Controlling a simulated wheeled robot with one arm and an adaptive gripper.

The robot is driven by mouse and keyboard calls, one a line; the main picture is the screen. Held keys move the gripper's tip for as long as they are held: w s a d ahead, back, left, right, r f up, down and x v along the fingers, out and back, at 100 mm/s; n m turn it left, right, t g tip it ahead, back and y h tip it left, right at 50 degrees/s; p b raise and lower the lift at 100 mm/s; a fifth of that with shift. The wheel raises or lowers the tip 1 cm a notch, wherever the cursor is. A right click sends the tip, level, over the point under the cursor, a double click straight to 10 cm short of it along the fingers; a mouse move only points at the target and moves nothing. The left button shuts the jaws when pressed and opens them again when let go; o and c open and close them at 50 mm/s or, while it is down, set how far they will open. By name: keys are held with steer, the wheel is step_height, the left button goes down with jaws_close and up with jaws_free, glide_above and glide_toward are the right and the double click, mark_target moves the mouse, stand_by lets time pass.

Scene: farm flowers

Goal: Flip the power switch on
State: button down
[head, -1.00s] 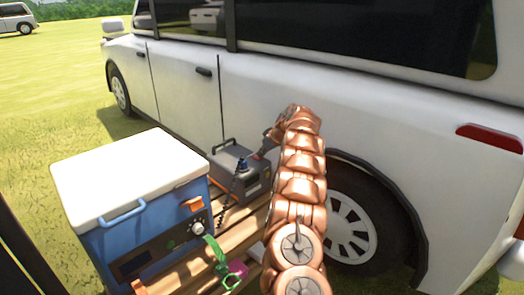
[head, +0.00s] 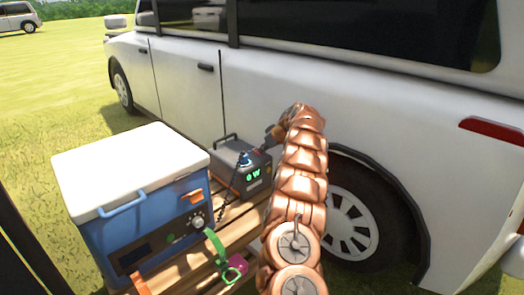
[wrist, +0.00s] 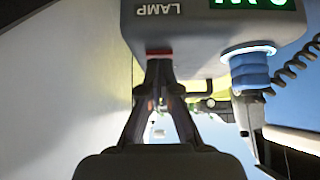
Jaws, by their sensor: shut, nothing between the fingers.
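The grey power station (head: 225,160) stands on the wooden slats beside the cooler. Its display (head: 253,174) is lit green and reads "0 W" in the head view. In the wrist view the power station (wrist: 200,50) appears upside down, with a "LAMP" label and part of the green display (wrist: 255,3). A red switch-like part (wrist: 158,52) sits at its edge. My gripper (wrist: 160,68) is shut and empty, its fingertips right at this red part; I cannot tell whether they touch. In the head view my arm hides most of that side.
A blue cooler (head: 150,212) with a white lid stands left of the power station. A blue plug (wrist: 248,70) with a coiled cord is beside my fingers. The white van (head: 270,90) stands close behind.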

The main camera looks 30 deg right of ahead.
steer(key=shift+r, duration=0.75)
steer(key=r+p, duration=0.1)
steer(key=r, duration=0.1)
steer(key=r+p, duration=0.1)
steer(key=shift+s+d+r, duration=0.1)
steer(key=shift+s+r, duration=0.1)
steer(key=shift+r, duration=0.15)
steer(key=shift+s+r, duration=0.15)
steer(key=shift+r, duration=0.2)
steer(key=s+f+p+v, duration=0.1)
steer(key=v, duration=0.8)
steer(key=shift+s+p, duration=0.35)
steer(key=shift+s, duration=0.05)
steer(key=shift+d, duration=0.1)
